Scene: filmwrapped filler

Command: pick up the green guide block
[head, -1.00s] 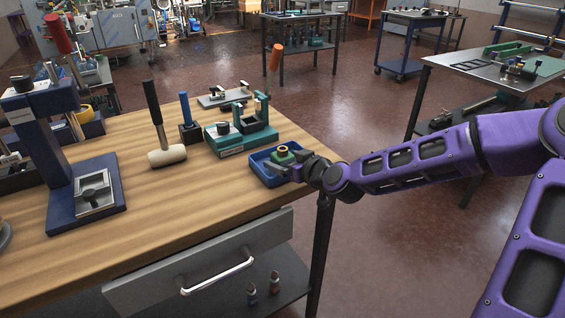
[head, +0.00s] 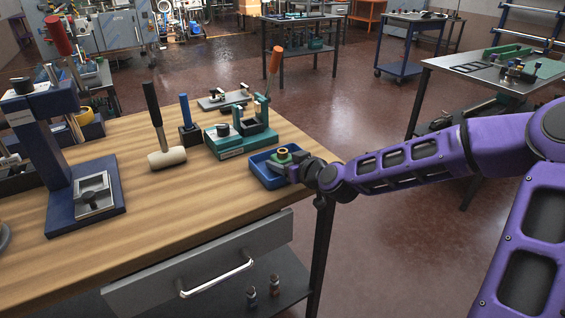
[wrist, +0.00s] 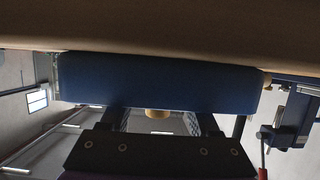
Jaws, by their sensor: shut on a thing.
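The green guide block (head: 284,159), with a brass-coloured ring on top, is at the blue tray (head: 262,176) near the right corner of the wooden workbench. My gripper (head: 292,169) reaches in from the right and is shut on the block. I cannot tell whether the block still touches the tray floor. In the wrist view, the tray's blue wall (wrist: 160,82) fills the middle and hides most of the block. A small brass-coloured part (wrist: 158,113) shows between my gripper's fingers (wrist: 160,122).
A teal fixture (head: 238,143) stands just behind the tray. A mallet (head: 166,157), a blue-handled tool (head: 187,120) and a dark blue press (head: 75,190) stand further left. The bench's front middle is clear. A drawer (head: 205,268) hangs under the front edge.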

